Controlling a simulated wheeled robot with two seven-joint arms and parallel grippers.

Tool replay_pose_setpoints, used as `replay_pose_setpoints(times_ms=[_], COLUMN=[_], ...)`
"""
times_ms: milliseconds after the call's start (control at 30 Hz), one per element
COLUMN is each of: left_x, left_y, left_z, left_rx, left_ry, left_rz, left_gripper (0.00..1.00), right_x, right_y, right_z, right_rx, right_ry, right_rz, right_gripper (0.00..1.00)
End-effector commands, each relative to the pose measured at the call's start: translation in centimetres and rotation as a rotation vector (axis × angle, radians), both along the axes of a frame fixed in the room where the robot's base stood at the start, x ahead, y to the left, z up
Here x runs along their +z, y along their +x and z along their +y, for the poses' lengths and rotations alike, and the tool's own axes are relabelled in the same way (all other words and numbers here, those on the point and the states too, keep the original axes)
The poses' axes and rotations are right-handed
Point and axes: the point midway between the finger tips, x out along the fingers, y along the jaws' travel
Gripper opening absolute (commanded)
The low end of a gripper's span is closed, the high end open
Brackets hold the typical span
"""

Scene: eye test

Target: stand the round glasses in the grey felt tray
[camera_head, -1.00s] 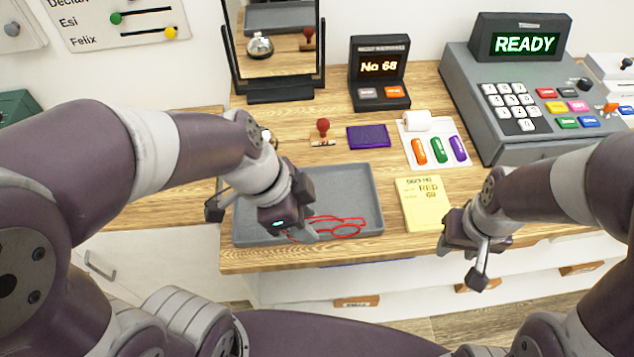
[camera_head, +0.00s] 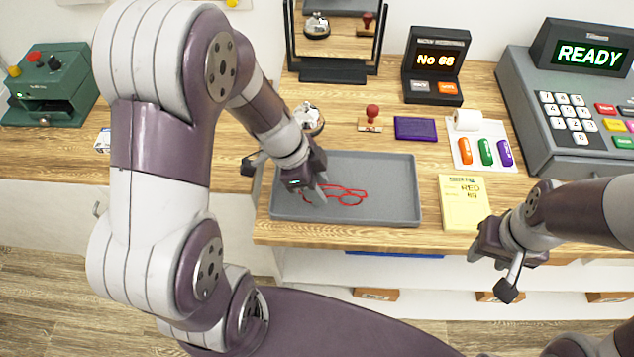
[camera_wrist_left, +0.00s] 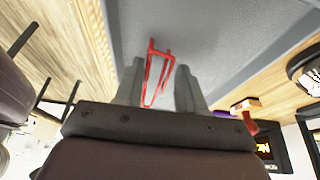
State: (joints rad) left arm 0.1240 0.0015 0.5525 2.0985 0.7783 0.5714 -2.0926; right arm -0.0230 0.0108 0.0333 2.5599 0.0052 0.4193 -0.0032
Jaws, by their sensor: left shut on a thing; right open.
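The red-framed glasses (camera_head: 350,198) are over the left-middle part of the grey felt tray (camera_head: 397,212). In the left wrist view the glasses (camera_wrist_left: 150,85) sit between the fingers, with the frame reaching past the tips toward the grey surface. My left gripper (camera_head: 315,193) is shut on them. I cannot tell whether they touch the tray floor. The gripper hides their left part in the head view. The tray holds nothing else visible. My right gripper (camera_head: 492,272) is open and empty, in front of the counter edge by the yellow ticket.
Behind the tray are a bell (camera_head: 309,117), a red-handled stamp (camera_head: 371,118), a purple pad (camera_head: 415,129) and a mirror (camera_head: 333,72). The yellow ticket (camera_head: 463,203) lies right of the tray. A cash register (camera_head: 575,125) stands far right, a green machine (camera_head: 52,85) far left.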

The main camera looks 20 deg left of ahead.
Motion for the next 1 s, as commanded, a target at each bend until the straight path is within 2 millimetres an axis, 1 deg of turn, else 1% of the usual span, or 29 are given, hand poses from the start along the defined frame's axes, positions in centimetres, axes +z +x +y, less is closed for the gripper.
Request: replay_pose_setpoints(times_ms=[100,133,200,467,533,567,667,800,900,1000], left_x=[-0.4,-0.3,-0.2,-0.1,0.4,0.6,2.5,6.1,8.3,9.9], left_y=[0.0,0.0,0.0,0.0,0.0,0.0,-0.1,-0.5,-0.8,-1.0], left_z=[0.0,0.0,0.0,0.0,0.0,0.1,0.9,2.4,3.3,4.0], left_rx=[-0.001,-0.001,0.000,0.000,0.000,0.001,0.002,0.002,0.001,0.002], left_ry=[0.000,0.000,0.000,0.000,0.000,0.000,0.001,0.001,0.001,0.001], left_rz=[0.000,0.000,0.000,0.000,0.000,-0.002,-0.007,-0.008,-0.006,-0.004], left_gripper=[0.11,0.46,0.65,0.65,0.65,0.65,0.65,0.65,0.65,0.65], right_x=[-0.6,-0.5,-0.4,-0.3,0.4,0.4,0.4,0.4,0.3,0.3], right_y=[0.0,0.0,0.0,0.0,0.0,0.0,0.0,0.0,0.0,0.0], right_z=[0.0,0.0,0.0,0.0,0.0,0.0,0.0,0.0,0.0,0.0], right_rx=[0.000,0.000,0.000,0.000,0.000,0.000,0.000,0.000,0.000,0.000], right_ry=[0.000,0.000,0.000,0.000,0.000,0.000,0.000,0.000,0.000,0.000], right_rz=[0.000,0.000,0.000,0.000,0.000,0.000,0.000,0.000,0.000,0.000], right_gripper=[0.43,0.43,0.43,0.43,0.43,0.43,0.43,0.43,0.43,0.43])
